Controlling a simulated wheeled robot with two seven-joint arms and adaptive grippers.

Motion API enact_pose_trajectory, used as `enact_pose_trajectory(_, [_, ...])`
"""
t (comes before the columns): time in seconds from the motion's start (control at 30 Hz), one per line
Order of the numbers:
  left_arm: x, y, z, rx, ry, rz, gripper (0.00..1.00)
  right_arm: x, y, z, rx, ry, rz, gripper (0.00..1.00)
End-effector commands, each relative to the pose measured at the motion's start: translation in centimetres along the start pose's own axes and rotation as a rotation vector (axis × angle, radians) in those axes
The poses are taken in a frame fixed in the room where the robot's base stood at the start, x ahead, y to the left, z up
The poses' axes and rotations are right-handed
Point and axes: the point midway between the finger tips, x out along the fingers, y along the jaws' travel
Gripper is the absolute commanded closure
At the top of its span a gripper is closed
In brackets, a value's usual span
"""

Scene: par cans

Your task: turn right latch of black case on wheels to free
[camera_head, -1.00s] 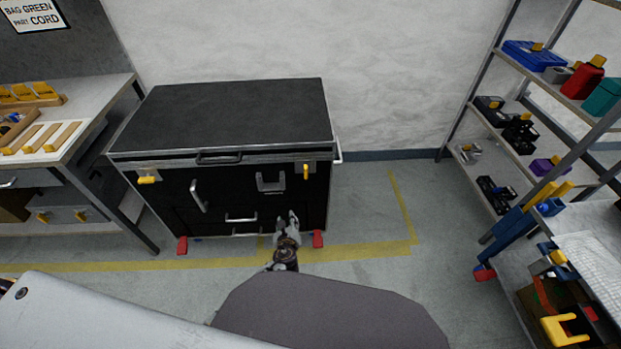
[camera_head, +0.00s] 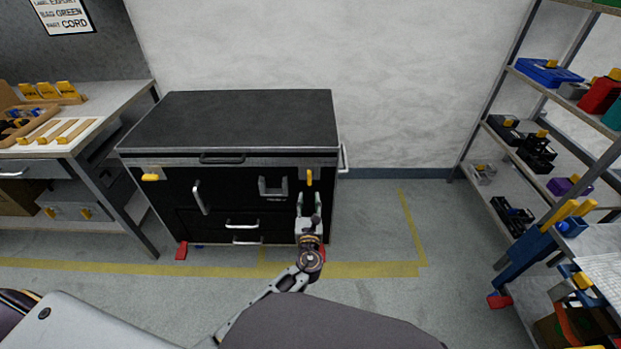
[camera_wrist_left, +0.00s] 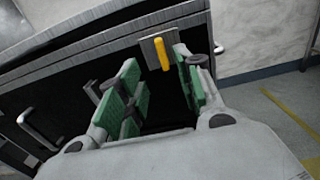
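The black case on wheels (camera_head: 225,125) stands against the wall, its front facing me. Its right latch (camera_head: 309,177) is a yellow handle pointing straight down on a metal plate near the top right of the front. The left latch (camera_head: 151,177) is yellow and lies sideways. My left gripper (camera_head: 309,204) is just below the right latch in the head view, fingers pointing up toward it. In the left wrist view the green-padded fingers (camera_wrist_left: 161,88) are spread and empty, and the right latch (camera_wrist_left: 162,55) shows beyond and between their tips. My right gripper is not in view.
A workbench (camera_head: 95,140) with wooden trays stands at the left. A shelf rack (camera_head: 530,150) with tools and boxes stands at the right. Silver handles (camera_head: 199,197) stick out from the case front. The floor right of the case is clear.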

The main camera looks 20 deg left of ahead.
Motion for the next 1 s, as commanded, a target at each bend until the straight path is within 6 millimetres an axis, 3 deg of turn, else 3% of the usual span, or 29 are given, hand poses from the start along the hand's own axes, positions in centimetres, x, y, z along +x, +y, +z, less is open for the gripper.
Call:
enact_pose_trajectory(0.47, [0.8, 0.0, 0.0, -0.003, 0.001, 0.0, 0.64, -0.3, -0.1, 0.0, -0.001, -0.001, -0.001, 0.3])
enact_pose_trajectory(1.0, [6.0, 0.0, 0.0, -0.004, 0.001, 0.0, 0.64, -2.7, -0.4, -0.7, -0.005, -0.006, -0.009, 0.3])
